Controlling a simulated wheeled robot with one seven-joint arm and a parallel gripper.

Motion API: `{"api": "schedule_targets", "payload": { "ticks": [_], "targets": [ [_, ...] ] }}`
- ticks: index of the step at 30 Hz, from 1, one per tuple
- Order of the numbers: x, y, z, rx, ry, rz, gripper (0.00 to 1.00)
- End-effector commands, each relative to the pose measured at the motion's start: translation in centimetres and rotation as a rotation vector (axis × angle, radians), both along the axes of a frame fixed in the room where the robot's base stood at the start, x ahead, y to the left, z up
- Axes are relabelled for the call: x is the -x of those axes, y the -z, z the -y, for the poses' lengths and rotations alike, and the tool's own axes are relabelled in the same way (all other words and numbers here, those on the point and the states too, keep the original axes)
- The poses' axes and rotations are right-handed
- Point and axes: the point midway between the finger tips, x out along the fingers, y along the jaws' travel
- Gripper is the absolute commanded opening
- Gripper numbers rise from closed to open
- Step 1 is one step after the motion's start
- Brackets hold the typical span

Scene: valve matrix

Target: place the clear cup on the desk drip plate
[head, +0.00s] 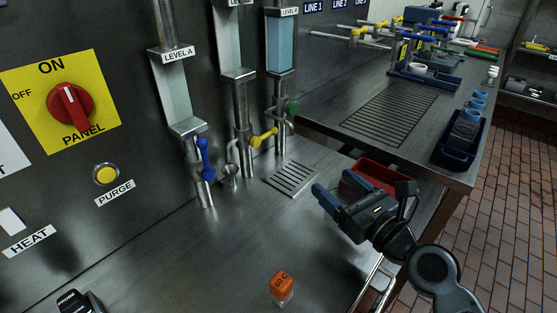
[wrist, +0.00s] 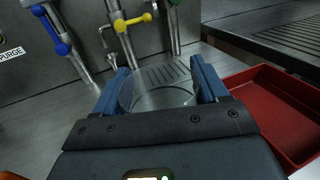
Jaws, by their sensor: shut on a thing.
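My gripper (head: 338,185) has blue fingers and is shut on the clear cup (wrist: 160,99), whose round see-through rim shows between the fingers in the wrist view. I cannot make the cup out in the head view. The desk drip plate (head: 292,179) is a slotted metal plate below the taps. In the head view my gripper is to its right, apart from it. In the wrist view the drip plate (wrist: 164,75) shows just beyond the cup, partly covered by it. I cannot tell the cup's height above the desk.
A red tray (head: 375,172) sits close behind my gripper, beside the raised counter. Taps with blue (head: 205,160), yellow (head: 264,138) and green (head: 292,107) handles stand behind the drip plate. An orange-topped block (head: 282,287) is in front.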

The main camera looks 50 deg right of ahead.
Motion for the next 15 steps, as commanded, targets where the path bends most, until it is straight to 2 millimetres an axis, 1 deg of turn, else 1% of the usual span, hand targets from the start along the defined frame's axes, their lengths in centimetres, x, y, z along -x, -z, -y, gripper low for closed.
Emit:
{"api": "schedule_targets", "payload": {
  "ticks": [2, 5, 15],
  "targets": [
    [-0.4, -0.1, 0.1, 0.000, 0.000, 0.001, 0.44],
    [-1.8, -0.3, 0.5, 0.001, 0.000, 0.003, 0.44],
    [-9.7, -0.4, 2.8, 0.001, -0.001, 0.003, 0.44]
  ]
}}
